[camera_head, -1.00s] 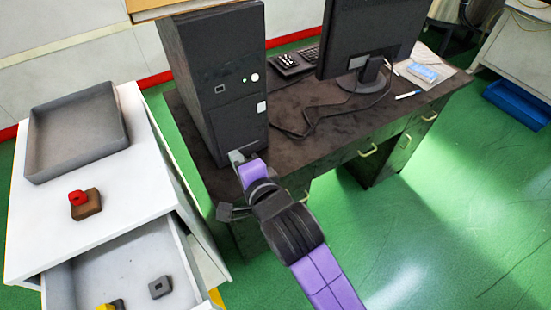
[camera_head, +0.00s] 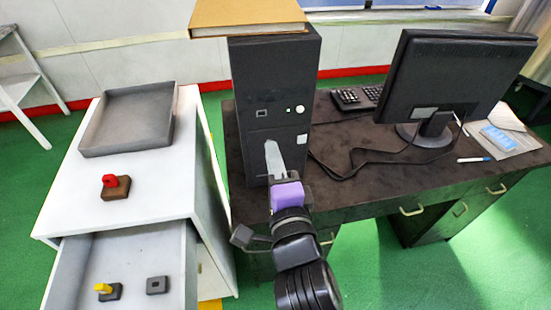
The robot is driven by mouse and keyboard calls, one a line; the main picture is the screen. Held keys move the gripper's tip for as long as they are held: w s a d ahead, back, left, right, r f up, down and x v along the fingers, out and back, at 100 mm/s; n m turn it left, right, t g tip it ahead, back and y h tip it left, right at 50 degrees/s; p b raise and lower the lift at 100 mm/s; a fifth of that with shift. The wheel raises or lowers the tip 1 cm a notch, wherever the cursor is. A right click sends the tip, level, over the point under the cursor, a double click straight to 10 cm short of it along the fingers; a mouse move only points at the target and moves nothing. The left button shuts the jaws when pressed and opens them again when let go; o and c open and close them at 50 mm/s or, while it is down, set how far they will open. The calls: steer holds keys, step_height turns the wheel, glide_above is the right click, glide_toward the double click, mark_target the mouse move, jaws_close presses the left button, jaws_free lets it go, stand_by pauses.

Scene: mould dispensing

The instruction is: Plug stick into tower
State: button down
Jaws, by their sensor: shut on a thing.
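The black computer tower (camera_head: 262,75) stands upright on the left end of the dark desk, with its front panel facing me. My gripper (camera_head: 274,162) is in front of the lower part of that panel, below the small ports and the round button. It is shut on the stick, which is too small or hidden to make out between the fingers. I cannot tell whether the stick or the fingertips touch the tower. The purple wrist and dark arm links hide part of the desk's front edge.
A white cabinet (camera_head: 70,215) at left bears a grey tray (camera_head: 165,125) and a red-topped brown block (camera_head: 116,189). Its open drawer (camera_head: 60,285) holds small blocks.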

steer(key=shift+w, duration=0.1)
steer(key=x, duration=0.7)
steer(key=shift+w, duration=0.35)
steer(key=shift+a, duration=0.15)
steer(key=shift+a+b, duration=0.1)
steer(key=shift+b, duration=0.85)
stand_by(1.8)
steer(key=shift+b+x, duration=0.4)
steer(key=shift+x, duration=0.55)
stand_by(0.9)
steer(key=shift+f, duration=0.1)
steer(key=c, duration=1.3)
jaws_free()
steer(key=shift+c, duration=0.2)
